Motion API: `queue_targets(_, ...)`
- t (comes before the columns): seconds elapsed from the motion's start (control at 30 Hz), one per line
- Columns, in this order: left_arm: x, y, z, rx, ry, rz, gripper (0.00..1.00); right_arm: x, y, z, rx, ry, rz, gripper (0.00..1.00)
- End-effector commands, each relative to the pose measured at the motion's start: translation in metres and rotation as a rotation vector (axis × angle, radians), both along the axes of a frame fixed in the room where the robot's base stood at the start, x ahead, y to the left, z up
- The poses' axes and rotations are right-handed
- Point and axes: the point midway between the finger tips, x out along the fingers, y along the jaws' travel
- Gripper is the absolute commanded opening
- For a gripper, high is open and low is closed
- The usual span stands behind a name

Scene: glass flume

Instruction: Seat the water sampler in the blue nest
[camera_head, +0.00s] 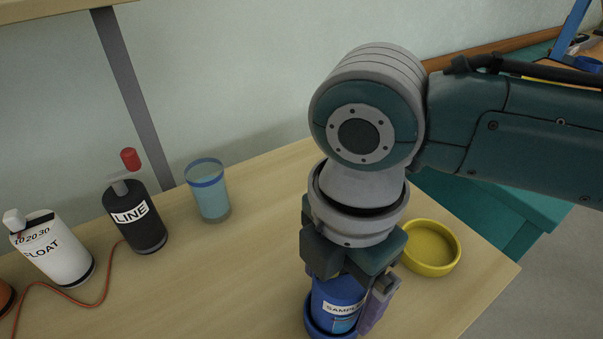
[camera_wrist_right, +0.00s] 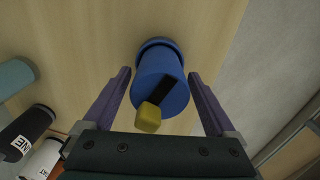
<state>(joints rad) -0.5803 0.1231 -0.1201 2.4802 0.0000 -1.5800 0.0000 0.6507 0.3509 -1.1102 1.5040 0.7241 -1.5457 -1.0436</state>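The water sampler (camera_head: 338,301) is a blue cylinder with a white label. It stands in the blue nest (camera_head: 317,330), a low ring on the table. In the right wrist view the sampler (camera_wrist_right: 172,98) shows its dark bar and yellow knob from above, with the nest's rim (camera_wrist_right: 157,42) around its far end. My right gripper (camera_wrist_right: 159,76) is open, with one purple finger on each side of the sampler and gaps beside it. In the head view the right gripper (camera_head: 350,285) hides the sampler's top. My left gripper is not in view.
A yellow dish (camera_head: 430,250) sits just right of my right gripper. A glass of blue liquid (camera_head: 210,192), a black LINE bottle (camera_head: 137,220) and a white FLOAT bottle (camera_head: 55,250) with an orange cord stand to the left. The wooden table (camera_head: 220,285) is clear between them.

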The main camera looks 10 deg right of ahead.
Motion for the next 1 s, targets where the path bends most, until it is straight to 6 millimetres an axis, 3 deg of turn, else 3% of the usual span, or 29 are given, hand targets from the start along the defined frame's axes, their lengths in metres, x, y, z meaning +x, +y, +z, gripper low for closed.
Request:
queue_targets(0.37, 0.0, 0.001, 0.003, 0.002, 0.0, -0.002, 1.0, 0.0, 0.0, 0.006, 0.001, -0.002, 0.0, 1.0)
queue_targets(0.47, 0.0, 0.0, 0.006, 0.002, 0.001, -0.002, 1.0, 0.001, 0.001, 0.02, 0.003, -0.003, -0.001, 1.0)
queue_targets(0.8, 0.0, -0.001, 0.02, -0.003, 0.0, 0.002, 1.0, 0.001, 0.001, 0.095, 0.003, -0.003, 0.001, 1.0)
queue_targets(1.0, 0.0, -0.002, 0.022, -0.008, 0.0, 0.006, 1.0, 0.001, 0.001, 0.12, 0.002, -0.001, 0.0, 1.0)
